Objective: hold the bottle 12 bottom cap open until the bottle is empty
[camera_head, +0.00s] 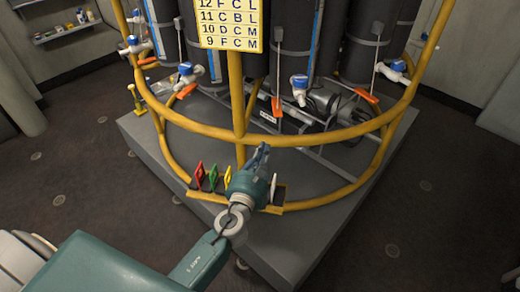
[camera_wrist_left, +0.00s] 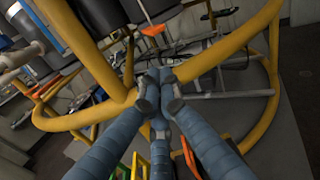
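Several dark bottles (camera_head: 294,40) stand upright in a yellow ring frame (camera_head: 180,118). Blue-and-white taps (camera_head: 299,90) and orange tabs (camera_head: 277,107) show at their lower ends. I cannot tell which bottle is number 12, or whether its bottom cap is open. My left gripper (camera_head: 262,152) is in front of the lower yellow ring, apart from the bottles. In the left wrist view its fingers (camera_wrist_left: 158,76) converge with the tips together and nothing visible between them. My right gripper is out of view.
A yellow sign (camera_head: 229,24) with rows 12 to 9 hangs on the frame. A small rack below holds red (camera_head: 200,174), green (camera_head: 213,177) and yellow tags. The frame stands on a grey platform (camera_head: 300,240). Dark floor around it is mostly free. A shelf (camera_head: 66,32) is at far left.

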